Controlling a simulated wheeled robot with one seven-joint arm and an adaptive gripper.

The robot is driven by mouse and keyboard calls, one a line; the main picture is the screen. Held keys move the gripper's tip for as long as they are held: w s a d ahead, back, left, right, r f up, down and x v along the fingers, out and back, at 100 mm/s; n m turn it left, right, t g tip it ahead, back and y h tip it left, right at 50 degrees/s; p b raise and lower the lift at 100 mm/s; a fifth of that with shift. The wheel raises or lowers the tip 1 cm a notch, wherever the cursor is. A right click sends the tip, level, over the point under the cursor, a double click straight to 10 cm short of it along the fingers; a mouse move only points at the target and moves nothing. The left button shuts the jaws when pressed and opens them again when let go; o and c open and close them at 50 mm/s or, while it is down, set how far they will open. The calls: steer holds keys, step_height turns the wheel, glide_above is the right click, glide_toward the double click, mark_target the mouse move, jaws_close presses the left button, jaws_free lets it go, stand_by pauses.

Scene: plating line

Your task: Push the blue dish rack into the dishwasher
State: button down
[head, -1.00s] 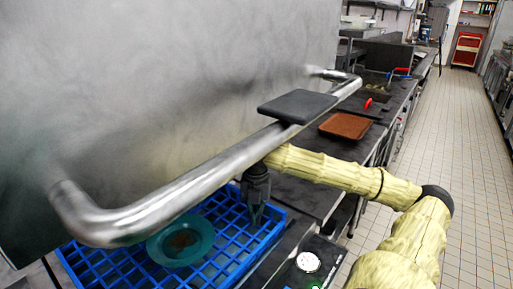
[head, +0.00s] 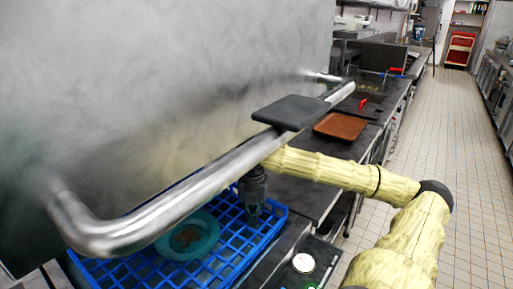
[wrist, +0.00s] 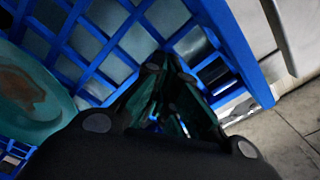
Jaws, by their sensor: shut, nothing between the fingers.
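The blue dish rack (head: 228,258) sits at the lower left of the head view, below the metal bar of the dishwasher (head: 150,215). A teal dish (head: 207,228) with a brown stain lies in it. My gripper (head: 253,212) points down at the rack's right part and is shut and empty. In the wrist view the fingertips (wrist: 170,62) are close to the blue lattice (wrist: 235,45) near a rack corner, and the dish (wrist: 30,120) shows at the left. I cannot tell whether the fingers touch the rack.
A brown tray (head: 340,126) lies on the dark counter (head: 310,190) beyond my arm. A dark flat pad (head: 292,112) shows by the bar. The tiled floor (head: 450,150) along the right is clear.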

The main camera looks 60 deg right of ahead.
step_height(320, 180, up, 10)
steer(key=p, duration=0.9)
stand_by(0.3)
steer(key=shift+a, duration=0.1)
stand_by(0.4)
